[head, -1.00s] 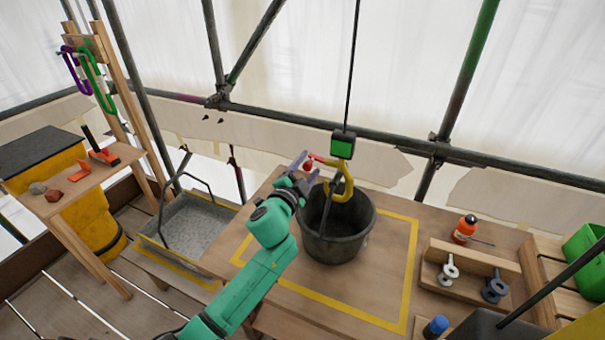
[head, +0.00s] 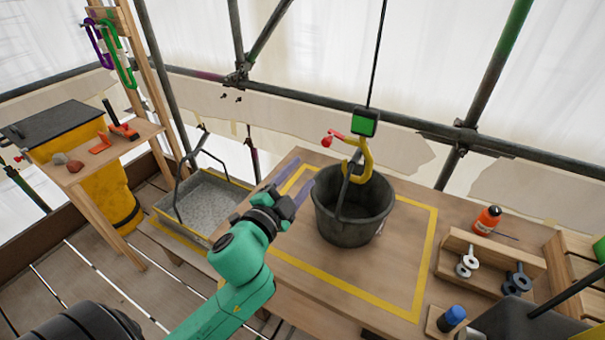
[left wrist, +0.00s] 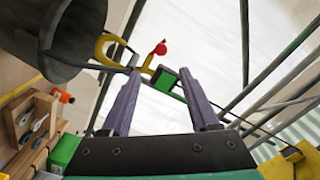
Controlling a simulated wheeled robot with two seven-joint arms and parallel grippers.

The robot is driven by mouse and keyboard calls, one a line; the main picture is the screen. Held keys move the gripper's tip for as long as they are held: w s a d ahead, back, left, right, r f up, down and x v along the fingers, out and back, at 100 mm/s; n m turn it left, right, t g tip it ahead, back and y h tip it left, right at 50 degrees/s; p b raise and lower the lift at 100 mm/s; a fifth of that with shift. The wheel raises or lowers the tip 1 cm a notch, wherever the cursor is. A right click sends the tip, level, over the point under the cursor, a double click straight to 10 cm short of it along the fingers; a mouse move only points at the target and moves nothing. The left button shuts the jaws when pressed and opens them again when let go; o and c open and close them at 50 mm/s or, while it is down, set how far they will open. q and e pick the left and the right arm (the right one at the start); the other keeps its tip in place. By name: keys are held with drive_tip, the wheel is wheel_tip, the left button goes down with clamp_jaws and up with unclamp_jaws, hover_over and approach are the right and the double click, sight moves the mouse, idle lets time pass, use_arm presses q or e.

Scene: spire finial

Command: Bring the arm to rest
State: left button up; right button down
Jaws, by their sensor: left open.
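My left arm comes in from the lower left in the head view. My left gripper (head: 293,190) is open and empty, just left of the black bucket (head: 350,228) and apart from it. Its two purple fingers also show spread in the left wrist view (left wrist: 166,100). The bucket stands upright on the wooden table inside a yellow outline. A yellow hook (head: 366,165) with a red-tipped lever (head: 327,141) hangs from a green-faced block (head: 366,122) on a cable, at the bucket's raised handle. The bucket's inside is mostly dark. My right gripper is not in view.
A grey tray (head: 228,196) with a bail handle lies to the left. A wooden rack (head: 468,285) with shackle-like parts, an orange bottle (head: 487,220) and a blue-capped item (head: 452,318) are at right. Scaffold poles run behind. A small shelf (head: 130,138) stands at far left.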

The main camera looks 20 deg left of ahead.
use_arm(q)
drive_tip(key=s+a+f+n+g+y, duration=0.3)
drive_tip(key=a+f+n+g, duration=0.25)
drive_tip(key=f, duration=0.25)
drive_tip(key=s+d+f+n+g+h, duration=0.2)
drive_tip(key=s+d+f+n+g, duration=0.15)
drive_tip(key=s+f+g, duration=0.85)
drive_tip(key=s+f+t, duration=0.1)
drive_tip(key=s+f, duration=0.2)
drive_tip(key=f, duration=1.1)
drive_tip(key=s+f+t, duration=0.1)
drive_tip(key=s+f, duration=0.1)
drive_tip(key=f, duration=1.1)
drive_tip(key=s+a+f, duration=0.1)
drive_tip(key=s+f, duration=0.5)
drive_tip(key=s, duration=0.2)
drive_tip(key=s+a+f+g, duration=0.1)
drive_tip(key=s+a+f, duration=0.1)
drive_tip(key=s+f, duration=0.5)
drive_tip(key=shift+s+a+f+b, duration=0.15)
drive_tip(key=shift+s+a+b, duration=0.15)
drive_tip(key=shift+s, duration=0.4)
drive_tip(key=shift+g, duration=0.25)
